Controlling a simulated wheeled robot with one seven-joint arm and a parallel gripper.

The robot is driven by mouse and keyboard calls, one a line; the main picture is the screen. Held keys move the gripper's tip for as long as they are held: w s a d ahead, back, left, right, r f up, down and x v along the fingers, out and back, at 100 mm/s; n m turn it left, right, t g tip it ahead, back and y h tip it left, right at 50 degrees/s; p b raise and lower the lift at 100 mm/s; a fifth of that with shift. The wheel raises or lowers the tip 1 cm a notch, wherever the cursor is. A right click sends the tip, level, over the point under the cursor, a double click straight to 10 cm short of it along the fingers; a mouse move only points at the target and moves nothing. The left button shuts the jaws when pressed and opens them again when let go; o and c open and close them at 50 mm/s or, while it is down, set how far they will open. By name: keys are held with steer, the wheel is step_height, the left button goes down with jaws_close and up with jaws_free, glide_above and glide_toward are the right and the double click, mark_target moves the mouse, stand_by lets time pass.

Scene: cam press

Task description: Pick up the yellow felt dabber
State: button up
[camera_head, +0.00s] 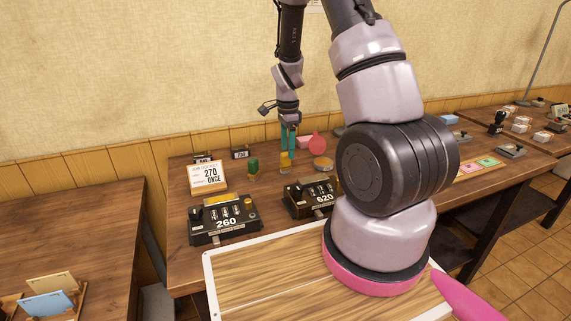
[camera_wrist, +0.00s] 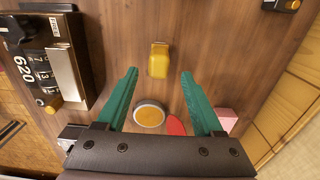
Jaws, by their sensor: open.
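The yellow felt dabber (camera_head: 285,163) stands on the wooden table, just behind the counter machine reading 620. In the wrist view the dabber (camera_wrist: 158,61) lies in line with the space between the fingertips, slightly beyond them. My gripper (camera_head: 288,150) points down above the dabber with its teal fingers. In the wrist view my gripper (camera_wrist: 159,74) is open, with nothing between its fingers. The exact height of the fingertips over the dabber is hard to tell.
The black 620 machine (camera_head: 312,195) and 260 machine (camera_head: 224,222) stand in front. A green-topped item (camera_head: 253,166) is to the left. A round orange pad (camera_wrist: 150,114), red disc (camera_wrist: 176,126) and pink block (camera_wrist: 227,119) lie near the fingers. A sign (camera_head: 208,177) stands further left.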

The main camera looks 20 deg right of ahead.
mark_target(286, 161)
steer(key=f, duration=0.5)
steer(key=shift+s+a+f, duration=0.1)
steer(key=shift+a+f, duration=0.2)
steer(key=shift+a, duration=0.1)
jaws_close()
